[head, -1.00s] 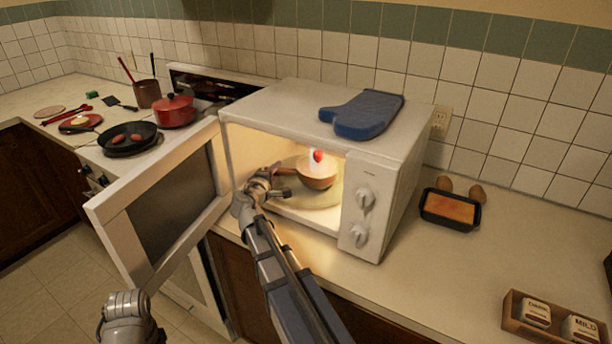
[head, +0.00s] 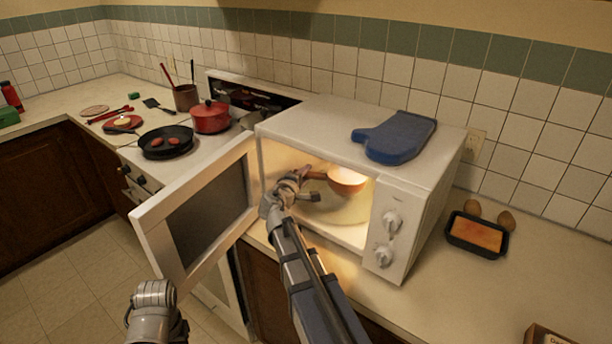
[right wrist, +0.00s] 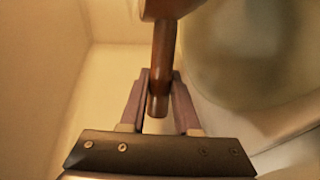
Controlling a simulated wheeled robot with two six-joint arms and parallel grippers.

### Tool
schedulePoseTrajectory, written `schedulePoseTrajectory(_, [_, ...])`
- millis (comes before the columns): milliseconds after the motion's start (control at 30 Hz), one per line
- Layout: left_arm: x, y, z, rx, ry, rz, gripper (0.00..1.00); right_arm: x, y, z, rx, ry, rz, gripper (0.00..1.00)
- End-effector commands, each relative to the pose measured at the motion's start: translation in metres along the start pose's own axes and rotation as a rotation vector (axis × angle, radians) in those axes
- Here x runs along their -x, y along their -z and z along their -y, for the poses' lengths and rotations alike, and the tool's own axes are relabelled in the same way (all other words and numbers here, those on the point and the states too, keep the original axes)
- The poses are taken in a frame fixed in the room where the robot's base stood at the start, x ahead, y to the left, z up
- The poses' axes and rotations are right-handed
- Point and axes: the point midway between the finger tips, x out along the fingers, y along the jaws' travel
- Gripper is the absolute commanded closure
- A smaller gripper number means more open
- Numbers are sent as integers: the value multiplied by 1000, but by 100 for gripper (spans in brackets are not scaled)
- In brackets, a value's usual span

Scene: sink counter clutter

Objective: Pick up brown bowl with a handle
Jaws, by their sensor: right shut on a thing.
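The brown bowl with a handle (head: 346,182) is inside the lit microwave (head: 340,135), above the round plate (head: 335,210). My right gripper (head: 302,176) reaches in through the open front and is shut on the bowl's handle. In the right wrist view, the handle (right wrist: 160,65) runs between the two fingers (right wrist: 158,98), and only a small part of the bowl shows at the top edge. My left arm shows at the lower left of the head view, but its gripper fingers cannot be made out.
The microwave door (head: 200,210) stands open to the left. A blue oven mitt (head: 398,137) lies on top. A black pan (head: 166,142) and red pot (head: 211,117) are on the stove. A loaf tin (head: 476,236) sits on the right counter.

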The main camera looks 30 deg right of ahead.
Motion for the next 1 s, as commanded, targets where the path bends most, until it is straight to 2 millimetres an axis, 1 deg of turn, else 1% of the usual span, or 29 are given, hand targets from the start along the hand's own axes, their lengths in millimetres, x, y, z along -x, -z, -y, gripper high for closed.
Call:
schedulePoseTrajectory(33, [10, -1, 1, 0, 0, 0, 55, 2, 0, -10, 3, -2, 0, 100])
schedulePoseTrajectory(333, [30, -2, 3, 0, 0, 0, 55, 6, 0, -30, 3, -2, 0, 100])
schedulePoseTrajectory(400, [26, -2, 2, 0, 0, 0, 55, 15, 0, -24, 4, -2, -2, 100])
schedulePoseTrajectory(567, [26, -2, 2, 0, 0, 0, 55, 34, 1, -20, 5, -2, -2, 100])
schedulePoseTrajectory(667, [26, -2, 2, 0, 0, 0, 55, 50, 2, -16, 4, -2, -2, 100])
schedulePoseTrajectory(767, [26, -2, 2, 0, 0, 0, 55, 70, 3, -12, 4, -2, -4, 100])
schedulePoseTrajectory(1000, [26, -2, 2, 0, 0, 0, 55, 129, 7, 0, 5, -2, -5, 100])
